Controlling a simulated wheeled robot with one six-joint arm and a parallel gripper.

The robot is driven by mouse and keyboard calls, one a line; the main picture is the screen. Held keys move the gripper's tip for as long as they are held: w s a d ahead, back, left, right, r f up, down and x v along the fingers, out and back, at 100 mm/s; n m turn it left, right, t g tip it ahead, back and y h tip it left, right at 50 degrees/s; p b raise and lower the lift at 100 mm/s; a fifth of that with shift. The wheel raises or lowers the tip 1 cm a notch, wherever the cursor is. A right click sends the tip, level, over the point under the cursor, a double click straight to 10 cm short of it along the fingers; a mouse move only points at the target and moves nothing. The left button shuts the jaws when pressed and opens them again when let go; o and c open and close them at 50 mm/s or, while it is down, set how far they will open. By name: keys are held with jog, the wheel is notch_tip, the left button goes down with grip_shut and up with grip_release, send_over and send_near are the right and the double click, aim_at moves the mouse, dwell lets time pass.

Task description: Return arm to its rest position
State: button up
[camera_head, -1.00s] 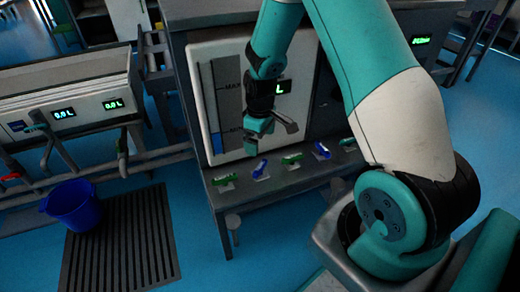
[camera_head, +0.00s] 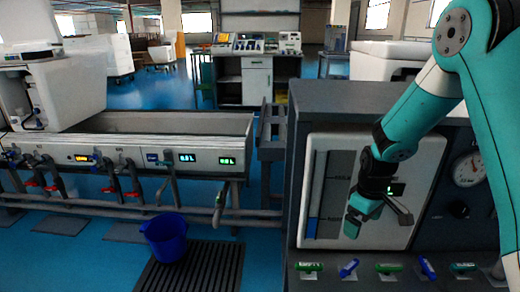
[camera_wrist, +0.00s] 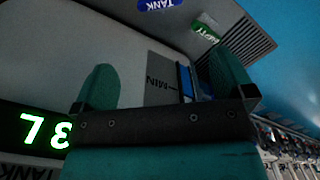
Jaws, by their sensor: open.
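My teal and black gripper (camera_head: 377,212) hangs in front of the pale tank panel (camera_head: 375,160), with its fingers pointing down. Its jaws are apart and nothing shows between them. The two teal fingers also stand apart in the wrist view (camera_wrist: 165,82). My arm reaches in from the upper right and bends down to the gripper. The panel has a level gauge (camera_head: 326,185) with a blue band low down. In the wrist view the gauge's MIN mark (camera_wrist: 160,86) shows between the fingers, and a lit display (camera_wrist: 42,130) is at the left.
A shelf below the panel carries several green and blue handles (camera_head: 388,267). A round dial (camera_head: 468,169) is to the right. A long trough with pipes (camera_head: 150,145) is at left. Blue floor lies open behind.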

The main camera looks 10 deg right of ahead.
jog(key=s+a+r+y, duration=0.1)
jog(key=s+a+r, duration=0.3)
jog(key=a+r, duration=0.35)
jog(key=s+a+r+y, duration=0.1)
jog(key=s+a+r, duration=0.45)
jog(key=a, duration=0.25)
jog(key=s+a+r+n+y, duration=0.1)
jog(key=s+a+r, duration=0.25)
jog(key=s, duration=0.35)
jog(key=s+a+r+n+y, duration=0.1)
jog(key=s+a+r, duration=0.25)
jog(key=s, duration=0.35)
notch_tip(320, 180, up, 28)
jog(key=w+p, duration=0.1)
jog(key=p, duration=2.7)
jog(key=shift+f, duration=0.15)
